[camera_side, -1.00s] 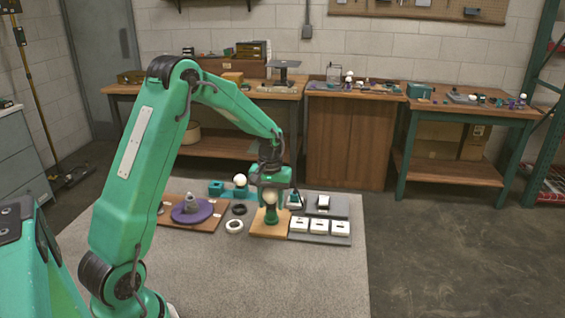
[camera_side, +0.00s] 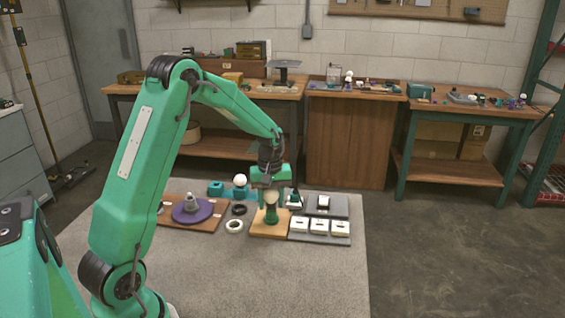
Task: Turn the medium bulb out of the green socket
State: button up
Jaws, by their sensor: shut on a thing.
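The green socket (camera_side: 271,216) stands on a square wooden board (camera_side: 264,231) near the middle of the work surface. The medium bulb (camera_side: 270,198) is a pale bulb upright at the top of the socket, partly hidden by the jaws. My gripper (camera_side: 270,199) points down from above and is shut on the bulb. I cannot tell whether the bulb's thread is still in the socket.
Just right are white switch-like blocks (camera_side: 317,226) on a grey plate. Behind stands another white bulb (camera_side: 240,180). The front of the mat is clear.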

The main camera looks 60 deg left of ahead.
jog(key=n, duration=0.6)
dwell(0.6)
jog(key=shift+r+n, duration=0.1)
jog(key=shift+n, duration=3.3)
jog(key=shift+n, duration=0.3)
jog(key=shift+o, duration=1)
jog(key=shift+c, duration=1)
